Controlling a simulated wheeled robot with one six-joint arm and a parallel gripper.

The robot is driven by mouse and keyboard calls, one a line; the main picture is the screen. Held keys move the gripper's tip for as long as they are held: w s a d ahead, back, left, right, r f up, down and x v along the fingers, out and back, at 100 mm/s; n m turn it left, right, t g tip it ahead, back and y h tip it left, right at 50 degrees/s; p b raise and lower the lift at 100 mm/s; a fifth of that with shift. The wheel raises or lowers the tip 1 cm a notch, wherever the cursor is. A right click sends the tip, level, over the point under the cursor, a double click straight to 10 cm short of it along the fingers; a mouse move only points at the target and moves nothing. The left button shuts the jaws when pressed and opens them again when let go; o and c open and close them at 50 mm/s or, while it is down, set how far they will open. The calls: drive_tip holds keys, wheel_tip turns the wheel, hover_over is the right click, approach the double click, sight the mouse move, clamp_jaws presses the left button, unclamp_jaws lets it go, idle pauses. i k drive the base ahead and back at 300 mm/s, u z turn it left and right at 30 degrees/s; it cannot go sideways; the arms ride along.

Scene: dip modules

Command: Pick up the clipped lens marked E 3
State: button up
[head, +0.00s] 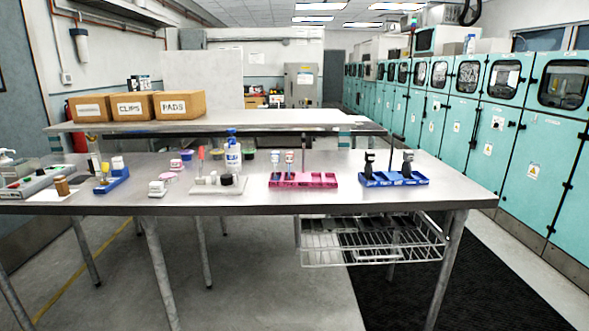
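No mark reading E 3 is legible at this size, so I cannot tell which item is the clipped lens. Whether any of these pieces grips a lens is too small to tell. My gripper is not in view.
A white rack (205,187) and a bottle (233,157) stand left of the pink tray. Further left are a blue holder (112,181) and a grey device (35,180). A raised shelf (250,126) with boxes (180,104) runs behind. The table's right end (462,189) is bare.

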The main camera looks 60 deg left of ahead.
sight(290, 155)
drive_tip(key=u, duration=0.3)
drive_tip(key=i, duration=1.4)
drive_tip(key=u, duration=1.3)
drive_tip(key=i, duration=0.8)
drive_tip(key=u, duration=1)
